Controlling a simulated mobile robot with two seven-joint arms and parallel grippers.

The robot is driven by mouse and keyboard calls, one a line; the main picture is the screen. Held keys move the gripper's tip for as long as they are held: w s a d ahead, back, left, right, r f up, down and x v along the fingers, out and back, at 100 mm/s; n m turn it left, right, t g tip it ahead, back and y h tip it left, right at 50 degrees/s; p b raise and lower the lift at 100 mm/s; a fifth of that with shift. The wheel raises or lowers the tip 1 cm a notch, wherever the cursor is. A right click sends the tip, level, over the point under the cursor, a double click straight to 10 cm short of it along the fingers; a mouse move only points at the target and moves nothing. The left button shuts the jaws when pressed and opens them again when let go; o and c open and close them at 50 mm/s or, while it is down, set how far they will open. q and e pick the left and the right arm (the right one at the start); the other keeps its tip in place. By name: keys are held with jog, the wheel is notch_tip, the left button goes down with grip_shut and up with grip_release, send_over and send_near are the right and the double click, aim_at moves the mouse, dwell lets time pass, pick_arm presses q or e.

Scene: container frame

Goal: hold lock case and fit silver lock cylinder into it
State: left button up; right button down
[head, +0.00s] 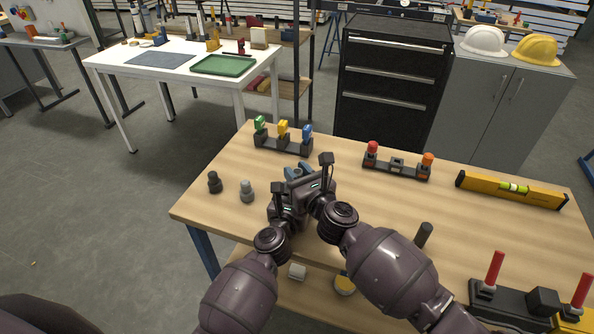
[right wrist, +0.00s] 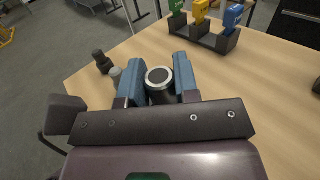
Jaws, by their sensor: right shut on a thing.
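My right gripper (head: 300,172) is over the left half of the wooden table. In the right wrist view its blue fingers (right wrist: 160,82) are shut on a dark round body with a pale face and silver rim, which looks like the lock case (right wrist: 159,76). A grey cylinder, which looks like the silver lock cylinder (head: 247,190), stands upright on the table left of the grippers; it also shows in the right wrist view (right wrist: 116,77). My left gripper (head: 280,207) is beside the right one, its fingers hidden.
A dark cylinder (head: 214,182) stands near the left edge. A rack (head: 283,144) with green, yellow and blue pieces is behind, another rack (head: 397,166) right of it. A spirit level (head: 511,190) lies at right. A dark peg (head: 423,235) stands right of my arms.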

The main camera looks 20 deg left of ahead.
jog(key=shift+f, duration=0.3)
jog(key=shift+r, duration=0.15)
jog(key=shift+r, duration=1.25)
jog(key=shift+f, duration=1.35)
dwell(1.3)
jog(key=c, duration=0.8)
grip_release()
jog(key=shift+f, duration=0.1)
jog(key=shift+s+d, duration=0.1)
